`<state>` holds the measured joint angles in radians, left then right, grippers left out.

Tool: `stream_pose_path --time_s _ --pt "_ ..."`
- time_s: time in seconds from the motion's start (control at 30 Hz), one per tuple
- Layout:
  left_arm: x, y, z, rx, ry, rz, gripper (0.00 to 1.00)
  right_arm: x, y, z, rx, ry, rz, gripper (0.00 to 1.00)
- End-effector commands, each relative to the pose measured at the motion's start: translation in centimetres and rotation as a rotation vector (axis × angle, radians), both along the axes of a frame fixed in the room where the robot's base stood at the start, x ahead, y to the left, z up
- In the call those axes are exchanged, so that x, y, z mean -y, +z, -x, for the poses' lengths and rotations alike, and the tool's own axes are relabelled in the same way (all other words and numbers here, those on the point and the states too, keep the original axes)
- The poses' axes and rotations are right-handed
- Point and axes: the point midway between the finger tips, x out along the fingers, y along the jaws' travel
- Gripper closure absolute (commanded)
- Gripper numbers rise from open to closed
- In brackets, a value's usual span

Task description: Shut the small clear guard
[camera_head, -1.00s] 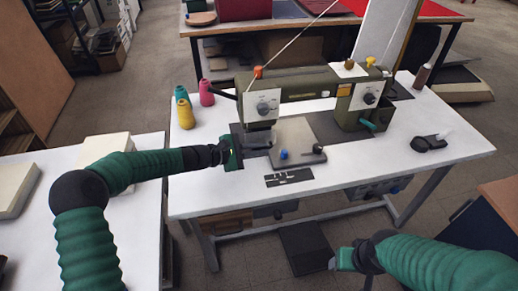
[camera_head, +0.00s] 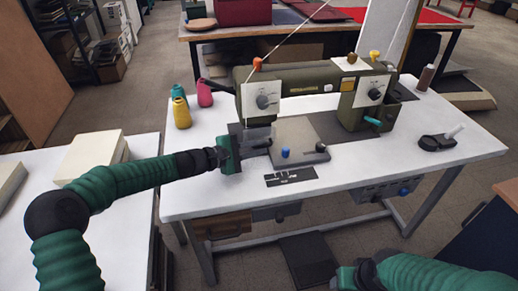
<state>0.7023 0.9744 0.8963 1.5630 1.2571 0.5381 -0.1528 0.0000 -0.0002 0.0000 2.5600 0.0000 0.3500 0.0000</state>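The small clear guard (camera_head: 259,138) is a see-through panel at the needle end of the olive sewing machine (camera_head: 310,82), low under its head. My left gripper (camera_head: 236,147) is at the guard's left side, very close to it or touching it. Its fingers are seen edge-on, so their opening is hard to make out. The guard's exact angle is also hard to tell. My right gripper (camera_head: 345,278) is low at the bottom edge of the view, away from the machine, and its fingers are partly cut off.
The machine stands on a white table (camera_head: 400,160). Thread cones (camera_head: 181,112) stand at its back left. A blue knob (camera_head: 286,153) and a dark slotted plate (camera_head: 290,177) lie in front. A black holder (camera_head: 436,142) sits at right. The front right tabletop is clear.

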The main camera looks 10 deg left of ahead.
Motion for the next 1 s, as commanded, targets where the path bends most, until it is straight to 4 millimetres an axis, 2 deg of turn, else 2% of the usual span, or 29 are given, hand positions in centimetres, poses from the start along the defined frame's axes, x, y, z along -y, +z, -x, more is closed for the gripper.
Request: stream_pose_path --time_s 0.33,0.43,0.57,0.9,1.0 --pt "-0.2 -0.1 0.0 -0.002 0.003 0.000 0.82 0.0 0.0 0.0 0.000 0.000 0.000 0.37" --pt "-0.8 0.3 0.5 0.000 0.004 0.000 0.82 0.0 0.2 0.0 0.000 0.000 0.000 0.37" --pt "-3.0 1.0 2.1 -0.001 0.006 -0.001 0.82 0.0 0.8 0.0 0.000 0.000 0.000 0.37" --pt "-10.5 3.1 8.0 0.000 0.005 -0.001 0.82 0.0 3.0 0.0 0.000 0.000 0.000 0.37" --pt "-11.9 3.4 9.1 0.000 0.004 0.000 0.82 0.0 3.3 0.0 0.000 0.000 0.000 0.37"
